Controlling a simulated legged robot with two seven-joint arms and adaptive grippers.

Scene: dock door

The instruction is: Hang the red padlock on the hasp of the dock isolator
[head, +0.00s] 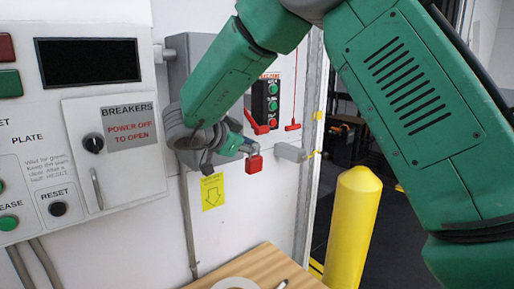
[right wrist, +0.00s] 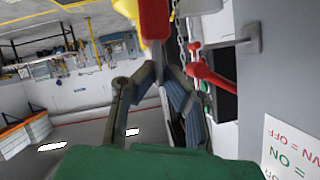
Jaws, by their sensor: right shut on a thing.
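The red padlock (head: 254,164) is held in my right gripper (head: 246,148) in front of the white wall, its red body hanging below the fingers. In the right wrist view the padlock (right wrist: 154,18) shows at the top, just beyond the closed fingers (right wrist: 158,68). The grey dock isolator box (head: 180,65) is on the wall, partly hidden behind my right arm. A red lever (head: 257,123) sticks out beside it; the lever (right wrist: 205,74) also shows in the right wrist view, right of the padlock and apart from it. I cannot make out the hasp clearly. My left gripper is out of view.
A button station (head: 266,98) and a hanging red pull handle (head: 293,126) are right of the isolator. A grey bracket (head: 290,152) juts out near the padlock. A yellow bollard (head: 355,225), a control panel (head: 95,170) and a wooden tabletop (head: 262,262) stand around.

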